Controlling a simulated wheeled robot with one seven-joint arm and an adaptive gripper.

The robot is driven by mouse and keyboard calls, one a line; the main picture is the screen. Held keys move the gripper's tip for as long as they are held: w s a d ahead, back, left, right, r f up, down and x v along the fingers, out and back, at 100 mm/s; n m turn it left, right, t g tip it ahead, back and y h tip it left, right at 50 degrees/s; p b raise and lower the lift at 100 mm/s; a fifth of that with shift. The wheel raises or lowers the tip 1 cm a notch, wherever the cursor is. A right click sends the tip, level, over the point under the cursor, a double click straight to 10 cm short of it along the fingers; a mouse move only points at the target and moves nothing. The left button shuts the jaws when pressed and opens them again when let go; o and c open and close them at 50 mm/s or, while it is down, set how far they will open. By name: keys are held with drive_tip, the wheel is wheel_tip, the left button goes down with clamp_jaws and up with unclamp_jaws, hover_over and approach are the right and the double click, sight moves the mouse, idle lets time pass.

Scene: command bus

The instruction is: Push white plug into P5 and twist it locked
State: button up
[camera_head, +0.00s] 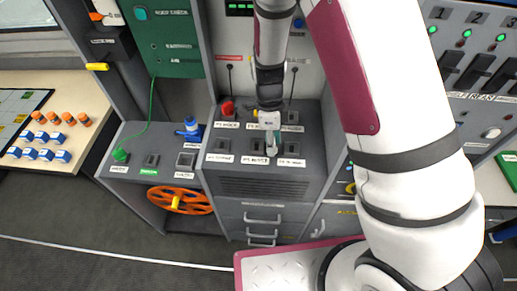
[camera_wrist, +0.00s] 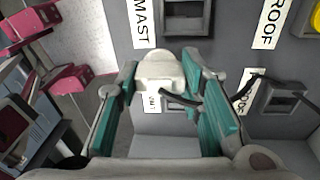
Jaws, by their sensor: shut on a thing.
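My gripper (camera_wrist: 165,95) is shut on the white plug (camera_wrist: 160,68), which sits between the teal finger pads. A dark cable runs from the plug's side. In the wrist view, a square socket (camera_wrist: 187,14) beside the label MAST (camera_wrist: 144,22) shows an open, empty face; the plug is apart from it, below it in the picture. In the head view, my gripper (camera_head: 271,140) is over the lower socket row, and the middle socket (camera_head: 257,146) shows just left of the fingers. The P5 lettering is too small to read surely. The plug's lower end is hard to make out.
A ROOF-labelled socket (camera_wrist: 283,98) lies right in the wrist view. On the bench, a red plug (camera_head: 228,108) stands in the upper row, a blue plug (camera_head: 190,127) and a green plug (camera_head: 121,154) at left. An orange wheel (camera_head: 180,200) is below.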

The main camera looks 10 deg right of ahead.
wheel_tip(320, 180, up, 7)
drive_tip(key=w+a+t, duration=0.2)
drive_tip(key=w, duration=0.1)
drive_tip(key=shift+g+y, duration=0.3)
drive_tip(key=s+p, duration=0.1)
drive_tip(key=s+a+p, duration=0.1)
drive_tip(key=s, duration=0.1)
drive_tip(key=s+p, duration=0.2)
drive_tip(key=shift+a+f, duration=0.1)
drive_tip(key=shift+a, duration=0.2)
